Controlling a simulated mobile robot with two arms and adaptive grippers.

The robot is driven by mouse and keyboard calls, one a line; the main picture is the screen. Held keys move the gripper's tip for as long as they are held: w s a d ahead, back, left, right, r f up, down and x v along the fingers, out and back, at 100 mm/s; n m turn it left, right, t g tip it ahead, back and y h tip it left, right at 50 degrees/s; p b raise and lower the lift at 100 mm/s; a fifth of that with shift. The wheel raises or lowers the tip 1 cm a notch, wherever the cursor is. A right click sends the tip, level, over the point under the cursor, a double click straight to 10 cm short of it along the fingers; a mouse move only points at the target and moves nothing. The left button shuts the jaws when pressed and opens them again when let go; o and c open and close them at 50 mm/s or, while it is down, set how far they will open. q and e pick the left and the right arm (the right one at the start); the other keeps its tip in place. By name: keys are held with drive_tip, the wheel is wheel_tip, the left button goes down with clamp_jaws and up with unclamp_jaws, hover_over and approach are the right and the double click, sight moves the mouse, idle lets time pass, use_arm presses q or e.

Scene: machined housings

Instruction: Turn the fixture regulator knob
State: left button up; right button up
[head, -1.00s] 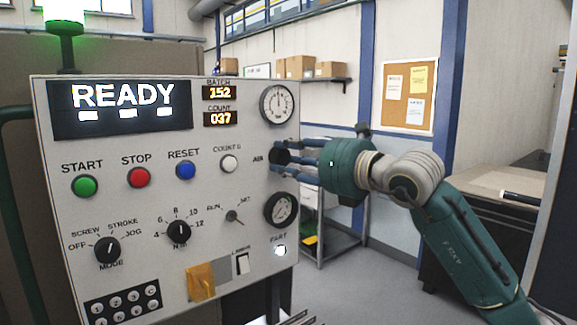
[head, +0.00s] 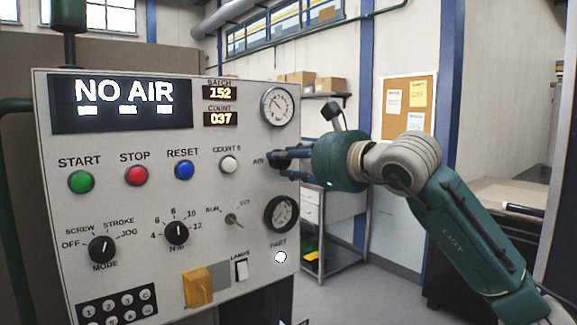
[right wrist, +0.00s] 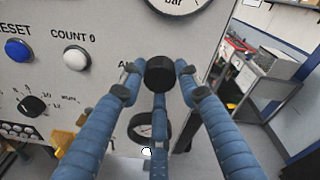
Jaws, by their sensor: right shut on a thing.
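The fixture regulator knob (head: 279,160) is a black round knob at the right edge of the control panel, beside the "AIR" label. It also shows in the right wrist view (right wrist: 159,72), between the fingertips. My right gripper (head: 287,164) reaches in from the right, its blue fingers shut around the knob; its fingers fill the right wrist view (right wrist: 160,85). The upper gauge (head: 277,106) and the lower gauge (head: 281,213) sit above and below the knob. The panel display (head: 122,104) reads "NO AIR". My left gripper is not in view.
The panel (head: 235,275) carries start (head: 81,182), stop (head: 136,175) and reset (head: 184,170) buttons and several other knobs left of my gripper. A metal rack (head: 345,235) stands behind my arm. A worktop (head: 500,190) is at the right.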

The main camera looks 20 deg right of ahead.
drive_tip(key=shift+r+n+t+h+b, duration=0.2)
drive_tip(key=shift+n+b, duration=0.35)
drive_tip(key=shift+n, duration=1.05)
drive_tip(key=shift+n+t+h+b, duration=0.1)
drive_tip(key=shift+n+h+b, duration=0.3)
drive_tip(key=shift+n, duration=1.2)
drive_tip(key=shift+a, duration=0.1)
drive_tip(key=o, duration=1.1)
drive_tip(key=shift+s+a+f, duration=0.1)
drive_tip(key=v, duration=1.2)
